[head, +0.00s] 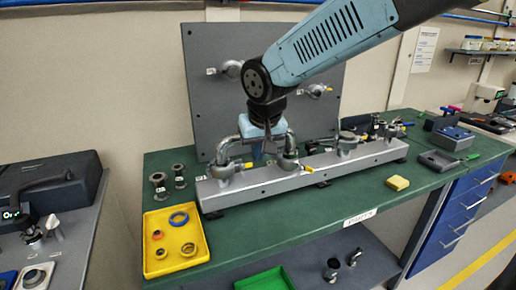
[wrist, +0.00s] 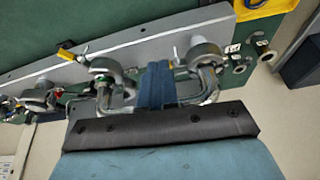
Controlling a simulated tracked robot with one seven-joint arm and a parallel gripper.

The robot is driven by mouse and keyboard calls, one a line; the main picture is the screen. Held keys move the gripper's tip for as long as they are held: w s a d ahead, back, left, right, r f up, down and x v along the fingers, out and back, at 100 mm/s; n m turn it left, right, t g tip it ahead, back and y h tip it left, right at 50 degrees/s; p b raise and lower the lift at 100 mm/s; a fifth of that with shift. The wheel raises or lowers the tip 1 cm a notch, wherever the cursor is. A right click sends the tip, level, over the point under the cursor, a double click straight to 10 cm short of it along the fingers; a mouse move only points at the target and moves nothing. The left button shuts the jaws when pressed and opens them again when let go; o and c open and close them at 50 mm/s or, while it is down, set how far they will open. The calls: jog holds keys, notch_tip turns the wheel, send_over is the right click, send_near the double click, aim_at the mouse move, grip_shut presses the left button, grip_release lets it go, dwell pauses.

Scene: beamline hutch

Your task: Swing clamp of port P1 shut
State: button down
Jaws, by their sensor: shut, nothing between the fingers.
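A long grey manifold rail (head: 265,184) lies on the green bench with several ports along its top. A bent metal pipe (head: 238,143) bridges the two leftmost ports. The leftmost port clamp (head: 224,168) is a round metal collar with a yellow-tipped lever; it also shows at right in the wrist view (wrist: 204,54). The second port clamp (head: 288,163) has a yellow-tipped lever pointing right; it also shows in the wrist view (wrist: 105,69). I cannot read which is P1 or tell how far either clamp is closed. My gripper (head: 259,158) is shut and empty between these ports, by the pipe; its blue fingers (wrist: 156,86) show.
A yellow tray (head: 176,262) with rings lies at the bench's left front. Small flanged fittings (head: 159,187) stand behind it. A grey upright panel (head: 325,110) stands behind the rail. A yellow block (head: 398,183) lies at right. The bench front is mostly clear.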

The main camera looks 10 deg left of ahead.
jog(key=shift+w+a+f, duration=0.5)
jog(key=shift+w+f, duration=0.5)
jog(key=shift+f, duration=0.1)
jog(key=shift+w+a+f, duration=0.45)
jog(key=shift+w+f, duration=0.55)
jog(key=shift+f, duration=0.05)
jog(key=shift+w+a+f, duration=0.5)
jog(key=shift+w+f, duration=0.5)
jog(key=shift+f, duration=0.1)
jog(key=shift+w+a+r, duration=0.1)
jog(key=shift+w+a, duration=0.1)
jog(key=shift+w, duration=0.3)
jog(key=shift+w+a, duration=0.15)
jog(key=shift+w, duration=0.35)
jog(key=shift+d, duration=0.1)
